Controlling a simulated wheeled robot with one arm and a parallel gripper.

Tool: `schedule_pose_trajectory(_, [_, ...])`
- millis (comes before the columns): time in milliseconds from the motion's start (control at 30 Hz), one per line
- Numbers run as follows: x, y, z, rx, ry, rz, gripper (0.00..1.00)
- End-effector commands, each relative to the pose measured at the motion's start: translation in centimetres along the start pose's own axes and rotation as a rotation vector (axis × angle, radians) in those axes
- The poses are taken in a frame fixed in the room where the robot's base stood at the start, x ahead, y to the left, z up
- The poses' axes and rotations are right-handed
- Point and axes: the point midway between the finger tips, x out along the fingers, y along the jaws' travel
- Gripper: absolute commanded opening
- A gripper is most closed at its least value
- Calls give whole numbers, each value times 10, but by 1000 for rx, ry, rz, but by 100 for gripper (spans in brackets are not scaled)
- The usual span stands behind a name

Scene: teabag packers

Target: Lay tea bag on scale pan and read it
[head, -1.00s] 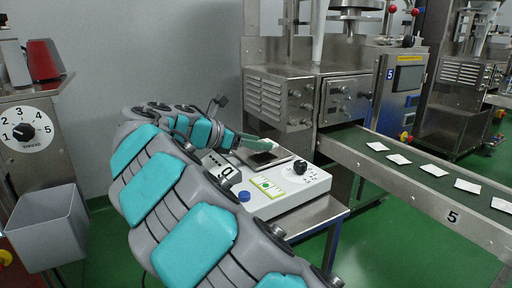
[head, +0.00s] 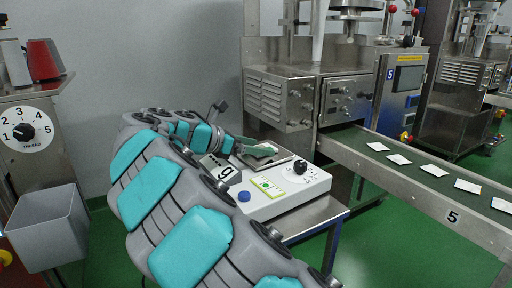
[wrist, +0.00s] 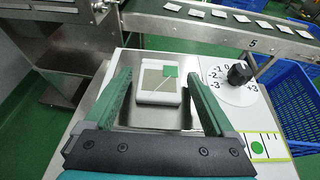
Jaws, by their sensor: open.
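The tea bag (wrist: 159,83), a pale square packet with a green tag, lies flat on the scale pan (wrist: 150,119) in the wrist view. My gripper (wrist: 160,75) is open, with one green finger on each side of the tea bag and a gap at both sides. In the head view the tea bag (head: 261,150) shows partly beside my gripper's green finger. The white scale (head: 285,189) has a black knob, a blue button and a green-dot label. Its display (head: 221,170) is mostly hidden behind my arm; only a "g" is legible there.
A conveyor (head: 385,168) marked 5 carries several white packets to the right of the scale. A steel machine (head: 310,95) stands behind. A blue crate (wrist: 293,83) is at the right in the wrist view. A grey bin (head: 48,228) is at the left.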

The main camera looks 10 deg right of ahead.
Motion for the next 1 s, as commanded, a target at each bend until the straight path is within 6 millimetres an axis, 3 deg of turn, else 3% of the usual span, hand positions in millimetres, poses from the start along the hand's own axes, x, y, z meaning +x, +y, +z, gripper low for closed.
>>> schedule_pose_trajectory(167, [-15,1,2,-1,-1,4,89])
schedule_pose_trajectory(600, [-100,2,1,-2,1,3,89])
schedule_pose_trajectory(800, [-118,1,2,1,0,1,89])
schedule_pose_trajectory(1000, [-121,0,2,1,0,-1,89])
